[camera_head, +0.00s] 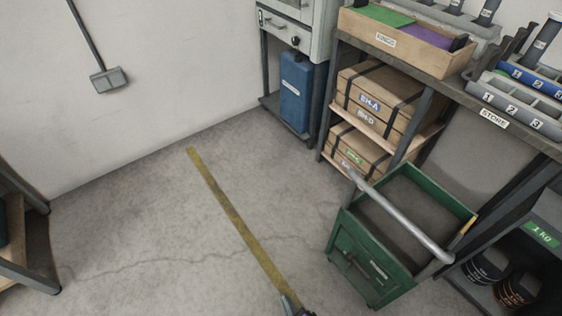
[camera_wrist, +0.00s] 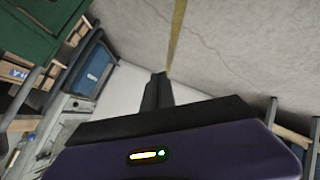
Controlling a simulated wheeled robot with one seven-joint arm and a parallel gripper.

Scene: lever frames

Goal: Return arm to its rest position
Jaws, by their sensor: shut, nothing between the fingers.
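My gripper (camera_wrist: 158,90) shows in the wrist view with its dark fingers together and nothing between them. Its tip also shows at the bottom edge of the head view (camera_head: 292,305), above the floor by the yellow line. The rest of my arm is outside the head view. The gripper appears apart from everything around it.
A green cart (camera_head: 372,258) with a grey handle stands right of my gripper. Behind it a shelf (camera_head: 436,68) holds boxes and bins. A blue container (camera_head: 296,92) stands under a cabinet. A dark rack (camera_head: 22,270) is at far left. The middle floor (camera_head: 150,215) is clear.

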